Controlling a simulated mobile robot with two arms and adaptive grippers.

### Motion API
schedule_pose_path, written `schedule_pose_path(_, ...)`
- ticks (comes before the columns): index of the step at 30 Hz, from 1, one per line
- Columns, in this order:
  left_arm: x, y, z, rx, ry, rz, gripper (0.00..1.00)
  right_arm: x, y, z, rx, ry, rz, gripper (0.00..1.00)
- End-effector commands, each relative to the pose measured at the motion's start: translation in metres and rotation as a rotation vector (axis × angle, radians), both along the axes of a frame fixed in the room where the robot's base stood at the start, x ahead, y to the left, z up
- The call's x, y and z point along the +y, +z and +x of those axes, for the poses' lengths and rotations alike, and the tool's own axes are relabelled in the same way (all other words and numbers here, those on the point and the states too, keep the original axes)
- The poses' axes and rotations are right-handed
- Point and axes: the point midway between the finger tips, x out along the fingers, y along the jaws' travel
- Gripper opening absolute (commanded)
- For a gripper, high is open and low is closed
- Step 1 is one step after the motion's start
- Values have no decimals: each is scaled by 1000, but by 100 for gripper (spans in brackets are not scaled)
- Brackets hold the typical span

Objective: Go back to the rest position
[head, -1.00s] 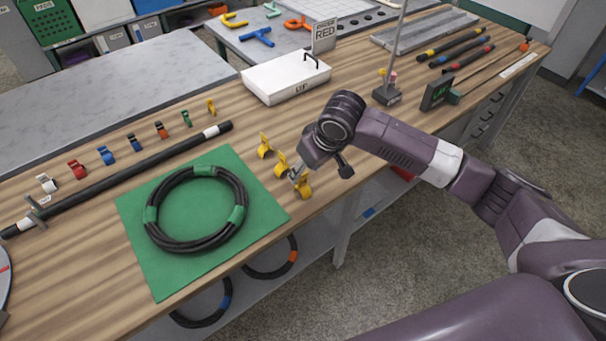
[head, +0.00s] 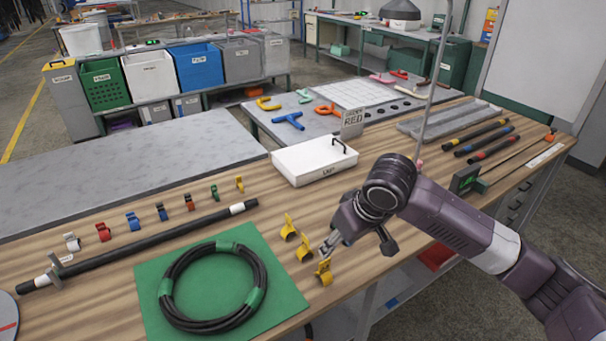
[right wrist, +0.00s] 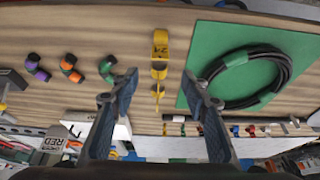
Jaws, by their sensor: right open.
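My right gripper (head: 328,246) hangs open above the worktable's front edge, close by the yellow clips. In the right wrist view its two fingers (right wrist: 160,82) are spread apart with nothing held between them. Yellow clips (head: 288,226) stand in a short row beside the green mat; one yellow clip (right wrist: 160,45) shows beyond the fingertips in the wrist view. A black hose coil (head: 212,288) with green bands lies on the green mat (head: 290,296). My left gripper is not in view.
A long black hose (head: 150,240) lies at left before several coloured clips. A metal stand pole (head: 435,75) rises behind my right arm. Free floor lies beyond the front edge.

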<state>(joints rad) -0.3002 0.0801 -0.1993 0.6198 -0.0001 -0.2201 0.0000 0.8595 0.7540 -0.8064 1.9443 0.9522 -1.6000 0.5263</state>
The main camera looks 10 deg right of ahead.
Motion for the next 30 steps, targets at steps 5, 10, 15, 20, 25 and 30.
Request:
schedule_pose_path(5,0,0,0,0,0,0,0,12,-12,-8,2,27,9,42)
schedule_pose_path(10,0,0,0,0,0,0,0,45,-48,-38,-6,100,43,42)
schedule_pose_path(15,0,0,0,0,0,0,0,72,-79,-75,-27,138,89,42)
schedule_pose_path(20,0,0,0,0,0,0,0,80,-103,-111,-39,117,119,42)
schedule_pose_path(25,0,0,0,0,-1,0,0,69,-126,-154,-33,46,118,42)
schedule_pose_path(30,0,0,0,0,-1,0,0,41,-145,-196,-5,-42,77,42)
